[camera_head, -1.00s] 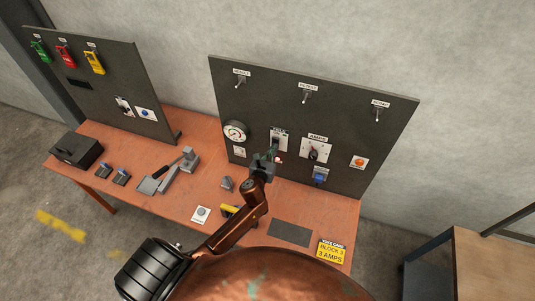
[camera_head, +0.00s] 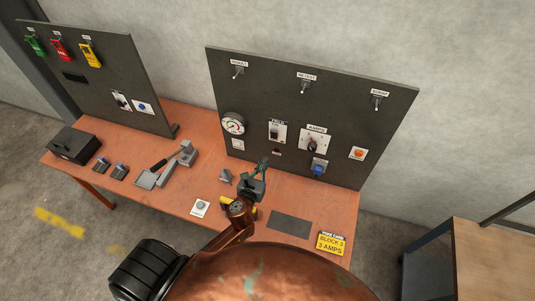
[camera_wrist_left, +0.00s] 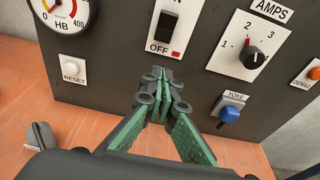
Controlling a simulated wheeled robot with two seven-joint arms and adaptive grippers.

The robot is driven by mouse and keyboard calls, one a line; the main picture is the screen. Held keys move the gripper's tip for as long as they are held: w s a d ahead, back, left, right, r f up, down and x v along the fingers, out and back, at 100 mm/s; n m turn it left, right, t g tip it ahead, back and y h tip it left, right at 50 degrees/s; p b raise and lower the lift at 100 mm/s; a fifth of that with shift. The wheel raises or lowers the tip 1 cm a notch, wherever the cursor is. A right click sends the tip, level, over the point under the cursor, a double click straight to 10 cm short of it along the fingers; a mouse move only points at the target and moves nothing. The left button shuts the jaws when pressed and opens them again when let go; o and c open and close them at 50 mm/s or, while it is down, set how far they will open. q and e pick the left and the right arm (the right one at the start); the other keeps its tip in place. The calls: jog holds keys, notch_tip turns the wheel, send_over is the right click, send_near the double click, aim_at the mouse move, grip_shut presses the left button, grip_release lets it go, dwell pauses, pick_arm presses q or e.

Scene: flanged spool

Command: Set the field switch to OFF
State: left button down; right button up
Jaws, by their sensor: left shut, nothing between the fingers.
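The field switch (camera_head: 275,132) is a black rocker on a white plate on the right-hand dark panel, left of the AMPS dial. In the left wrist view the field switch (camera_wrist_left: 167,28) shows above my fingers, with the word OFF and a small red mark at its lower end; its top is cut off. I cannot tell which way the rocker is set. My left gripper (camera_head: 263,163) is shut and empty, in front of the panel and below the switch, apart from it. Its green fingertips (camera_wrist_left: 162,82) point up at the panel below the plate. My right gripper is not in view.
The AMPS dial (camera_wrist_left: 252,55) and blue YOKE knob (camera_wrist_left: 229,114) are right of the fingers. The gauge (camera_head: 233,124) and RESET button (camera_wrist_left: 71,68) are left. The orange table (camera_head: 180,200) carries a grey levered device (camera_head: 170,170) and a yellow card (camera_head: 331,243).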

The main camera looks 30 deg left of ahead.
pick_arm(q)
jog(key=shift+f+v, duration=0.25)
jog(key=shift+v, duration=0.95)
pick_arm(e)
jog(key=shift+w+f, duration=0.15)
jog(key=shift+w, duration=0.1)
pick_arm(q)
jog(key=shift+s, duration=0.1)
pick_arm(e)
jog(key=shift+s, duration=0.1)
